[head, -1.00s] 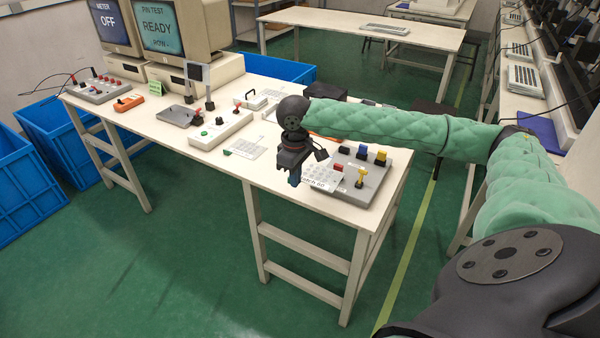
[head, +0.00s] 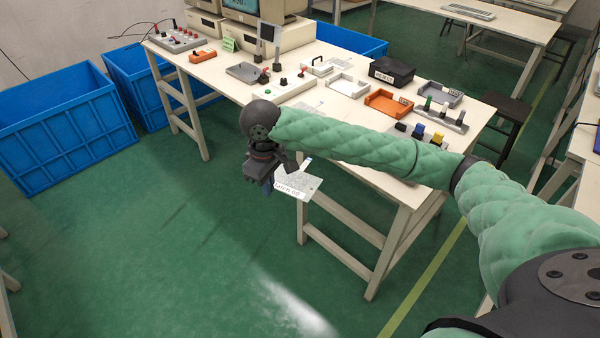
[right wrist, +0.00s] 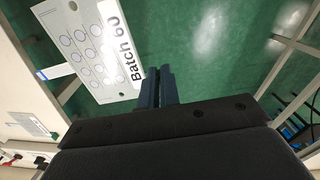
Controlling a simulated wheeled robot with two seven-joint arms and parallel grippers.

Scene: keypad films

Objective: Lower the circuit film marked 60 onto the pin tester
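The circuit film (head: 300,184), a pale sheet with grey circles, is labelled "Batch 60"; it also shows in the right wrist view (right wrist: 85,42). My right gripper (head: 266,184) is shut on the film's labelled edge, and the fingertips (right wrist: 158,73) show beside the label in the right wrist view. The film hangs clear of the table, in front of its near edge over the green floor. A pale box with a red-knobbed lever (head: 287,88) stands on the table behind the gripper; I cannot tell for sure whether it is the pin tester. My left gripper is not in view.
Another film (head: 307,106) lies flat. Blue crates (head: 60,125) stand left. The floor in front is clear.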

